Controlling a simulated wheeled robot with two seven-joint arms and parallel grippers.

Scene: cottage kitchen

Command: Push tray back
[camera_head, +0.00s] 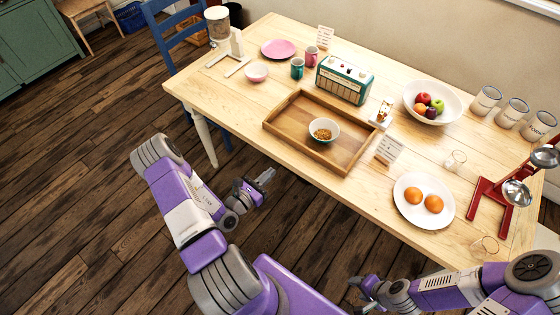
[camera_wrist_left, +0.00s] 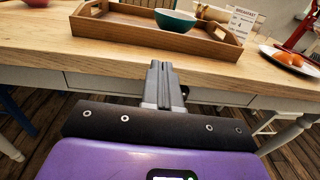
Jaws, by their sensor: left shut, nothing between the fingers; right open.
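A wooden tray (camera_head: 278,128) lies on the table, its near side close to the front edge. A teal bowl (camera_head: 324,131) with brown contents sits inside it. In the left wrist view the tray (camera_wrist_left: 112,30) and bowl (camera_wrist_left: 175,20) appear just beyond the table edge. My left gripper (camera_head: 268,176) is shut and empty, in front of the table and apart from the tray; its fingers also show in the left wrist view (camera_wrist_left: 161,66). My right gripper (camera_head: 359,283) is open at the bottom of the head view, off the table's near side and partly hidden by its arm.
A green radio (camera_head: 343,80) stands right behind the tray, with a small figure on a white base (camera_head: 381,115) and a card (camera_head: 389,150) to its right. A plate with two oranges (camera_head: 424,211) lies farther right.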

